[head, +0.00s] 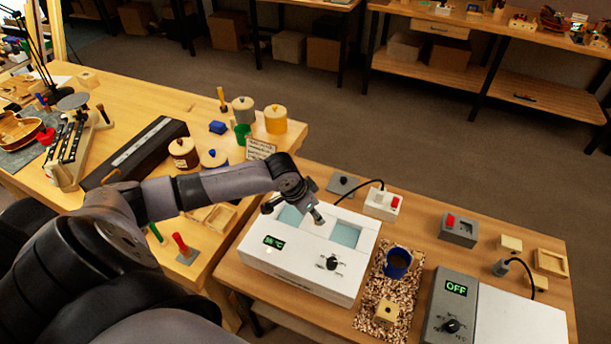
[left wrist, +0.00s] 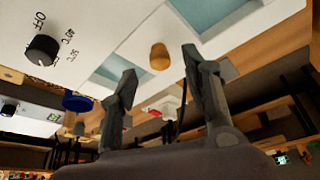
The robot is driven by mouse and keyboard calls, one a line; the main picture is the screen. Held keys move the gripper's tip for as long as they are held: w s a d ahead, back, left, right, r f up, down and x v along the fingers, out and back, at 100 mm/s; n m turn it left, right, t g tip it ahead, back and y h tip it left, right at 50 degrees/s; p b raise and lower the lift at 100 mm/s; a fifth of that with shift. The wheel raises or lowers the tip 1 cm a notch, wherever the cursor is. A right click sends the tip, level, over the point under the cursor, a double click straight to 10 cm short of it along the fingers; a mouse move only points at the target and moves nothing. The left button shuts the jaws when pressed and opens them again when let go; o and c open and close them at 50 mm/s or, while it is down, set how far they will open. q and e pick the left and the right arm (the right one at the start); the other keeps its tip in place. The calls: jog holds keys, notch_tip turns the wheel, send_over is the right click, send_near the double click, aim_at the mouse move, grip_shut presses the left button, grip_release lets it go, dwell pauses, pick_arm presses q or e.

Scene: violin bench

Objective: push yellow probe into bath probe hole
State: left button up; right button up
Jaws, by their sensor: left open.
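The white bath (head: 300,262) stands on the right table, with two pale blue wells, a green 38 °C display and a black knob. My left gripper (head: 316,214) is over the bath top, between the two wells. In the left wrist view my left gripper (left wrist: 160,74) has its two fingers apart, with nothing between the pads. A short yellow-brown round peg (left wrist: 159,56), apparently the yellow probe, shows at the bath top beyond the fingertips, between the wells. I cannot tell how deep it sits; its hole is not visible. My right gripper is not in view.
A grey unit reading OFF (head: 447,305) stands farther right. A white box with a red switch (head: 382,203) and cable stands behind the bath. Lidded jars (head: 276,120) crowd the left table.

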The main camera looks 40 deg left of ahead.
pick_arm(q)
jog(key=d+v, duration=0.1)
jog(key=v, duration=0.7)
jog(key=shift+s+a+r, duration=0.15)
jog(key=shift+a+r, duration=0.05)
jog(key=shift+a, duration=0.35)
